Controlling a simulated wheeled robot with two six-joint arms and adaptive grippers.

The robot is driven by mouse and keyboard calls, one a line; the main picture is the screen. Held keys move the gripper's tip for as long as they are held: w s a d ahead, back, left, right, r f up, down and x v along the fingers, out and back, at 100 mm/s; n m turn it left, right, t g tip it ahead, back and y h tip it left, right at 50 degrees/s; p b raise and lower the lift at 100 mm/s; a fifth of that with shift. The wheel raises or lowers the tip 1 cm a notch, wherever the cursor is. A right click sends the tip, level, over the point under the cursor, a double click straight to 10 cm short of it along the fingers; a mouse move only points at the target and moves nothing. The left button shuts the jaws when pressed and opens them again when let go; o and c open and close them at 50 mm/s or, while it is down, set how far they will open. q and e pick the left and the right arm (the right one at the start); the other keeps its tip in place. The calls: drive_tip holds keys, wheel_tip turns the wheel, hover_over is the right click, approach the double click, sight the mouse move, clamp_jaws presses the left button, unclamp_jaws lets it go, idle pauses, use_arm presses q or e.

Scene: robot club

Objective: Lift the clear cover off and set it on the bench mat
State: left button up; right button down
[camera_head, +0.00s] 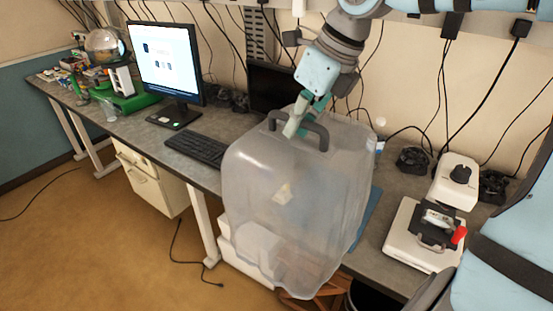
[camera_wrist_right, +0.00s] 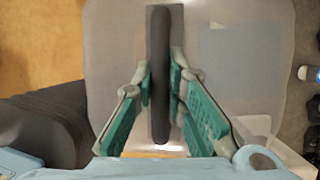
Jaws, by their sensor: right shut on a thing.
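The clear cover (camera_head: 255,185) is a large, translucent, box-shaped hood with a dark handle (camera_head: 318,132) on top. My right gripper (camera_head: 305,116) is shut on the handle from above. In the right wrist view its two green-padded fingers (camera_wrist_right: 160,85) flank the dark handle bar (camera_wrist_right: 160,50). The cover hangs upright, seemingly raised, and overlaps the bench's front edge in the head view. A blue mat (camera_head: 371,208) shows partly at the cover's right side; most of it is hidden behind the cover. My left gripper is not in view.
A white machine with a red knob (camera_head: 410,235) stands on the bench right of the cover. A keyboard (camera_head: 196,149) and monitor (camera_head: 167,62) are to the left. A white box (camera_head: 245,260) shows low behind the cover. Cables hang along the wall.

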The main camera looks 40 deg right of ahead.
sight(298, 140)
drive_tip(key=shift+n, duration=0.3)
drive_tip(key=a+f, duration=0.1)
drive_tip(key=f, duration=0.1)
drive_tip(key=a+f, duration=0.2)
drive_tip(key=s+a+f, duration=0.1)
drive_tip(key=a+f, duration=0.1)
drive_tip(key=shift+a, duration=0.1)
drive_tip(key=shift+w+d+f, duration=0.15)
drive_tip(key=shift+w+d, duration=0.05)
drive_tip(key=shift+d, duration=0.2)
drive_tip(key=shift+w+d+f, duration=0.1)
drive_tip(key=shift+w+d, duration=0.2)
drive_tip(key=shift+d, duration=0.55)
drive_tip(key=shift+w+d+f, duration=0.1)
drive_tip(key=shift+w+d, duration=0.15)
drive_tip(key=shift+d, duration=0.6)
drive_tip(key=shift+r, duration=0.1)
drive_tip(key=shift+w+d+r, duration=0.1)
drive_tip(key=shift+w+d, duration=0.1)
drive_tip(key=shift+d, duration=0.25)
drive_tip(key=d, duration=0.1)
drive_tip(key=w+d+p, duration=0.1)
drive_tip(key=d, duration=0.1)
drive_tip(key=shift+d+r, duration=0.1)
drive_tip(key=shift+d, duration=0.6)
